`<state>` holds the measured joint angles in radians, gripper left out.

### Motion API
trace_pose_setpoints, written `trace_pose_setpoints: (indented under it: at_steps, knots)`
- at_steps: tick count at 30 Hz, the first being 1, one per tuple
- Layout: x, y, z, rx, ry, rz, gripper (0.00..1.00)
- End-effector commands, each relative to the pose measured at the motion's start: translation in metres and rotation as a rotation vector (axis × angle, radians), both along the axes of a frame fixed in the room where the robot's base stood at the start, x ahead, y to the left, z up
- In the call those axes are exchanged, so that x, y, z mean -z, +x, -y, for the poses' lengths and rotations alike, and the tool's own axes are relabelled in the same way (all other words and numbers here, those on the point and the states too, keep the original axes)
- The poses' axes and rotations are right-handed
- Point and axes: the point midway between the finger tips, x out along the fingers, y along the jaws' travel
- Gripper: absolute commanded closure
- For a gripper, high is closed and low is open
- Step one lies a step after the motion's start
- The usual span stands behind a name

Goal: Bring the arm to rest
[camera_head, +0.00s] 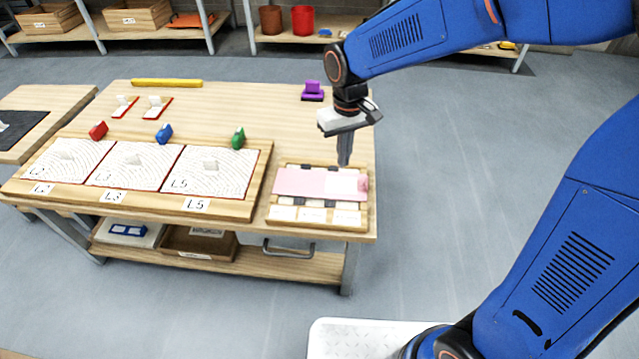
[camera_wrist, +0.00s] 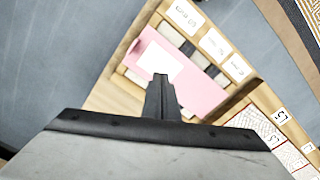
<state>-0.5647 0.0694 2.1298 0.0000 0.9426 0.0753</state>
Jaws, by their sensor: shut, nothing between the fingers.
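My gripper (camera_head: 345,150) points down above the back right part of the wooden table (camera_head: 235,100), just behind a small wooden tray (camera_head: 366,222). Its fingers are shut with nothing between them. In the wrist view the gripper (camera_wrist: 161,78) shows as a dark closed tip over the tray's pink panel (camera_wrist: 195,87). The blue arm links in the head view are mine.
A wooden frame (camera_head: 262,165) holds white patterned panels marked L2, L3 and L5. Red, blue and green blocks stand along its back edge. A purple object (camera_head: 312,91) stands at the back of the table, and a yellow bar (camera_head: 166,83) lies at the back left.

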Motion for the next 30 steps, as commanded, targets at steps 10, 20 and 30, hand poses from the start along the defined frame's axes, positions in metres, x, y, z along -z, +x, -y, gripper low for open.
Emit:
trace_pose_setpoints:
  at_steps: [10,20,30]
  knots:
    - [0.0,0.0,0.0,0.001,0.0,0.001,1.0]
    - [-0.036,-0.015,0.057,0.075,0.032,0.056,1.0]
    - [-0.078,-0.059,0.142,0.198,0.071,0.154,1.0]
